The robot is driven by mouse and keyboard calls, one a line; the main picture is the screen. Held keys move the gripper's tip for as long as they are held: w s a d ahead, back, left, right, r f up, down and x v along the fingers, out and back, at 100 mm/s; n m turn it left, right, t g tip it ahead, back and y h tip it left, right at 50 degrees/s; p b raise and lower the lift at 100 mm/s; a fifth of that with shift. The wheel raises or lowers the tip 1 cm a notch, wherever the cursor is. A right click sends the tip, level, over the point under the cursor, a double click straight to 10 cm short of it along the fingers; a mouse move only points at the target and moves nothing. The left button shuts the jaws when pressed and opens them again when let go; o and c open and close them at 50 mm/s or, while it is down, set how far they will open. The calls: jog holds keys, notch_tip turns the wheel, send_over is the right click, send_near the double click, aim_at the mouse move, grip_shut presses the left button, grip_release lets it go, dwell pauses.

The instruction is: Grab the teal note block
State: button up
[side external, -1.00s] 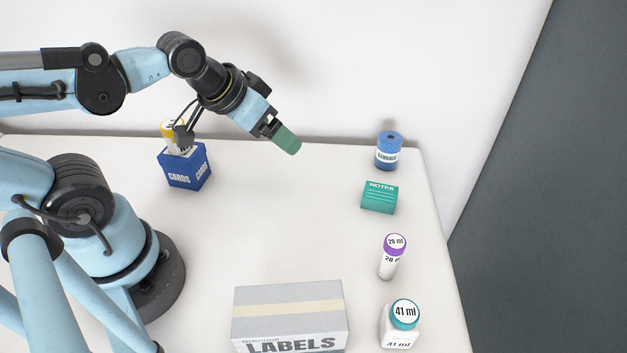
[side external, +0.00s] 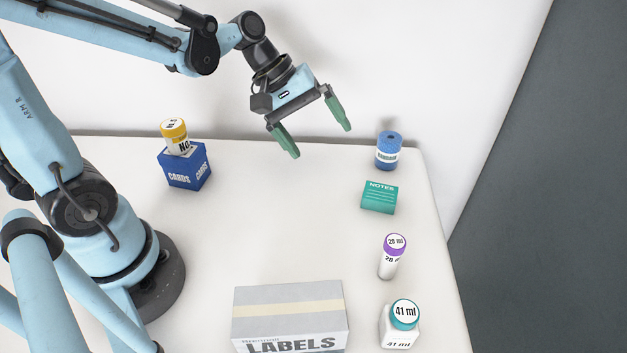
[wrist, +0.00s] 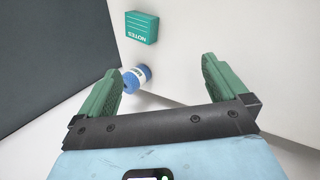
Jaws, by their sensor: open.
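The teal note block (side external: 379,198), marked NOTES, lies on the right part of the white table, just in front of the blue bandage roll. It also shows in the wrist view (wrist: 142,27) near the top, beyond the fingertips and a little left of the middle. My gripper (side external: 318,140) is open and empty, with green fingers spread wide. It is above the back of the table, up and to the left of the note block, and apart from it. In the wrist view my gripper (wrist: 161,73) frames bare table and part of the roll.
The blue bandage roll (side external: 389,151) stands behind the note block. A purple-capped bottle (side external: 393,257), a teal-capped bottle (side external: 401,326) and a LABELS box (side external: 290,316) are nearer the front. A blue CARDS box (side external: 184,167) with a yellow-capped bottle (side external: 175,137) is at left. The table's middle is clear.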

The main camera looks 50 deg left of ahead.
aim_at(373, 188)
jog(key=w+f+n+h, duration=0.1)
jog(key=w+n+h, duration=0.1)
jog(key=w+f+n+g+h, duration=0.1)
jog(key=f+n+h, duration=0.1)
jog(key=n, duration=0.1)
jog(key=w+f+n+h, duration=0.2)
jog(key=n, duration=0.1)
jog(key=shift+w+a+f+g+h, duration=0.25)
jog(key=shift+w+a+g+h, duration=0.05)
jog(key=shift+w+a+h, duration=0.1)
jog(key=shift+s+a+f+n+h, duration=0.1)
jog(key=shift+a+f+n+h, duration=0.25)
jog(key=shift+f+n+h, duration=0.4)
jog(key=shift+f, duration=0.15)
jog(key=x, duration=1.2)
jog(key=shift+s+f, duration=0.1)
jog(key=shift+f, duration=0.05)
jog(key=c, duration=1.4)
